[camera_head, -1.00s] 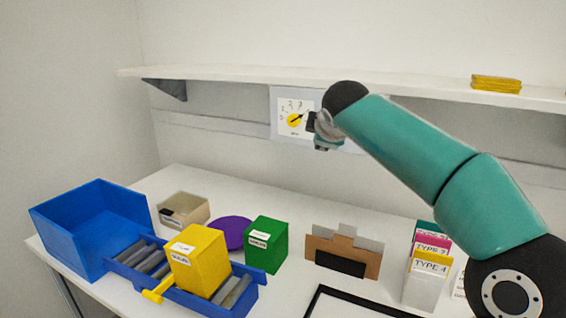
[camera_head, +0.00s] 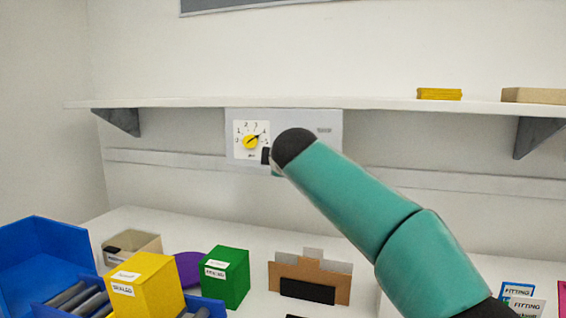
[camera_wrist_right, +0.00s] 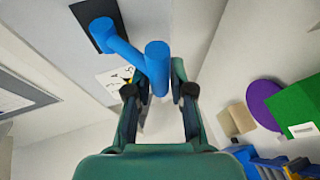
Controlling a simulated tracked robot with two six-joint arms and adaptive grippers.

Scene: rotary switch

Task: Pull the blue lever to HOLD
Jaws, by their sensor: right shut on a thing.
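The blue lever (camera_wrist_right: 157,68) shows in the right wrist view. Its arm runs from a black plate (camera_wrist_right: 94,20) on the grey panel to a thick round grip. My right gripper (camera_wrist_right: 160,82) is shut on this grip, one finger on each side. In the head view the lever and gripper are hidden behind my right arm, which crosses the grey panel (camera_head: 310,122) under the shelf. On the panel's left is a white dial with a yellow knob (camera_head: 250,142), its dark pointer aimed to the upper right. I cannot read a HOLD mark. My left gripper is not in view.
A white shelf (camera_head: 380,104) runs just above the panel. On the table below stand a blue bin (camera_head: 40,265), a yellow box (camera_head: 145,287), a green box (camera_head: 226,278) and a cardboard holder (camera_head: 310,280). The air in front of the wall left of the panel is clear.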

